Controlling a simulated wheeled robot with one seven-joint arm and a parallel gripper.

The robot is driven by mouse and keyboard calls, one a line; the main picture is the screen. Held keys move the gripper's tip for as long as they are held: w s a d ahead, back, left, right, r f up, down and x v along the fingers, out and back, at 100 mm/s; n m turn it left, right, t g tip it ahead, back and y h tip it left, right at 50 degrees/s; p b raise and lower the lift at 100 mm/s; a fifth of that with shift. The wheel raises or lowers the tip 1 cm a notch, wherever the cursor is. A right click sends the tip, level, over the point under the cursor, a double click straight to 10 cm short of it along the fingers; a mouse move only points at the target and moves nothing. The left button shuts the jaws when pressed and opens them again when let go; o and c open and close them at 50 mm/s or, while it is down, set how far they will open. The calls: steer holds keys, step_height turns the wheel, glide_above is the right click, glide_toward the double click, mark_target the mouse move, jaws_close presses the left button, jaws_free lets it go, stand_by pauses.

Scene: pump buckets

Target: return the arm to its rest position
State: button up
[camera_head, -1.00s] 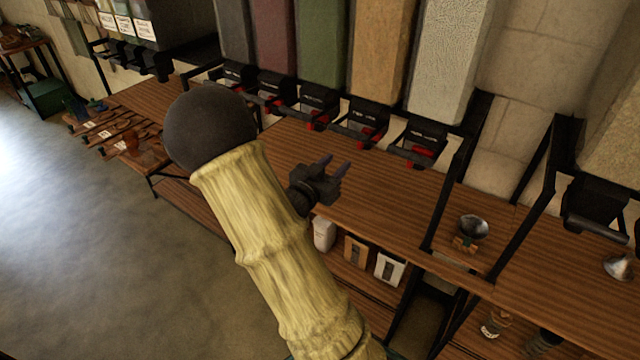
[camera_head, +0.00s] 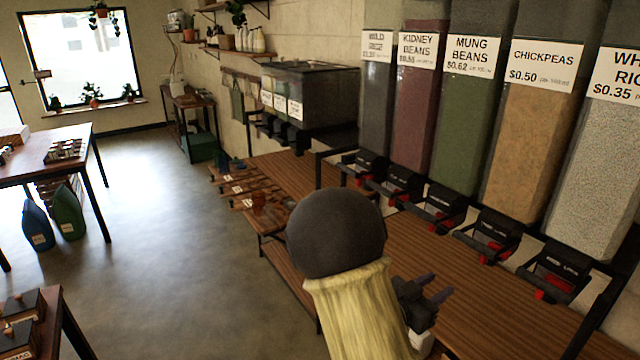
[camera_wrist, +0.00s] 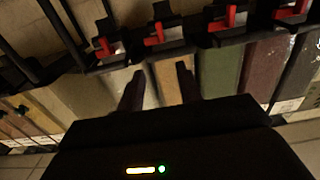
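My gripper (camera_head: 432,292) is at the lower middle of the head view, partly hidden behind my own arm. Its two dark fingers stand apart and point right, toward the counter and dispensers. In the wrist view my gripper (camera_wrist: 160,88) shows both fingers spread, with nothing between them. It looks empty and open. My arm, with a pale ribbed link and a dark round joint, reaches up from the bottom of the head view.
A wooden counter (camera_head: 465,305) runs along the right wall. Labelled bulk dispensers, such as the chickpeas one (camera_head: 535,120), hang above it with red-and-black outlets. A low table (camera_head: 250,190) holds scoops. Grey floor (camera_head: 190,270) is open at left. A table (camera_head: 40,165) stands far left.

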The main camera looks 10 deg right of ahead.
steer(key=w+a+f+n+t+y, duration=0.25)
steer(key=a+f+n+y, duration=0.4)
steer(key=a+y, duration=0.5)
steer(key=s+a+n+g+y, duration=0.2)
steer(key=s+a+n+g, duration=0.1)
steer(key=s, duration=0.3)
steer(key=s+a+n+g+y, duration=0.3)
steer(key=s+n+g, duration=0.1)
steer(key=s, duration=0.3)
steer(key=shift+s+a+f, duration=0.15)
steer(key=shift+a, duration=0.1)
